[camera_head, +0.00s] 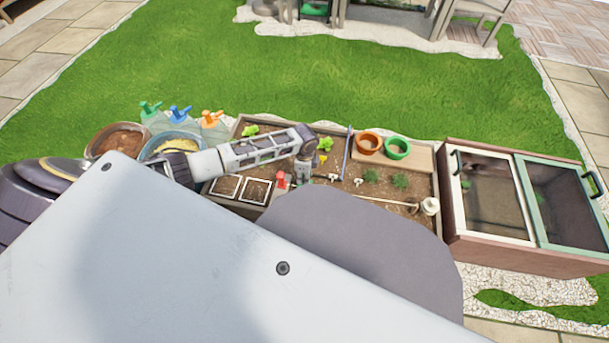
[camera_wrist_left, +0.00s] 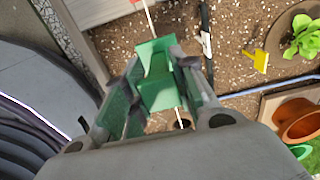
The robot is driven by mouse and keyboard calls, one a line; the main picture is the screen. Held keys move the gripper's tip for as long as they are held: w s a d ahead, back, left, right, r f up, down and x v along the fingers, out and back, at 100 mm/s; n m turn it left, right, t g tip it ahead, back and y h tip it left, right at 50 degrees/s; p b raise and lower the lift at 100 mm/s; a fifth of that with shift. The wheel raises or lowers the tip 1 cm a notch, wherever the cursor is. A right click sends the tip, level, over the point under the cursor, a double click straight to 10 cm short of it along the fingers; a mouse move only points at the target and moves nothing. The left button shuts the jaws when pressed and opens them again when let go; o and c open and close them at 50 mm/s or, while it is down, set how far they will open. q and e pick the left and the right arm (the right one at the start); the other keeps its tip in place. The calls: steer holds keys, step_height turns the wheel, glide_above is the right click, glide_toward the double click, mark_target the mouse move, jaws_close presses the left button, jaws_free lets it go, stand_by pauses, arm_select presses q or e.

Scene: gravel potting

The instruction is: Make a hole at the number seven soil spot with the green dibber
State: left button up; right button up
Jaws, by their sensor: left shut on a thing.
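My left gripper (camera_wrist_left: 157,88) is shut on the green dibber (camera_wrist_left: 154,58), whose blocky green grip sits between the fingers in the left wrist view. No number seven is legible on the soil. My right gripper is not in view.
A lettuce (camera_wrist_left: 304,38), a yellow marker (camera_wrist_left: 257,61) and an orange pot (camera_wrist_left: 299,122) are near the gripper. In the head view a green pot (camera_head: 397,148) stands right, beside a cold frame (camera_head: 500,205). Bowls (camera_head: 118,139) and spray bottles (camera_head: 180,114) stand left.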

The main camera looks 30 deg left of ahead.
arm_select(q)
steer(key=shift+f+b, duration=1.4)
steer(key=shift+f, duration=1.4)
steer(key=shift+r, duration=0.1)
stand_by(0.5)
